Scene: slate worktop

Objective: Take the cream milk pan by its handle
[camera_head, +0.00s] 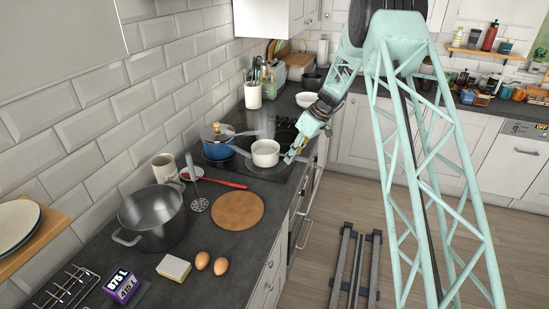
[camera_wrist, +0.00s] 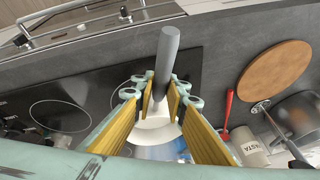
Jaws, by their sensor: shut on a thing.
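The cream milk pan (camera_head: 265,153) is on or just above the black hob, right of the blue pot; I cannot tell whether it touches the glass. In the wrist view its pale body (camera_wrist: 155,134) is partly hidden behind my fingers. Its grey handle (camera_wrist: 168,52) runs up between the yellow finger pads. My gripper (camera_head: 291,157) is at the pan's right side, over the hob's front edge, shut on the handle. It also shows in the wrist view (camera_wrist: 161,98), with the handle's end sticking out past the fingers.
The blue pot (camera_head: 217,150) with a lid stands close to the pan's left. The hob (camera_head: 262,180) is bare in front of them. A red spoon (camera_head: 222,182), a masher (camera_head: 198,198), a round board (camera_head: 237,210) and a large grey pot (camera_head: 152,218) lie nearer on the worktop.

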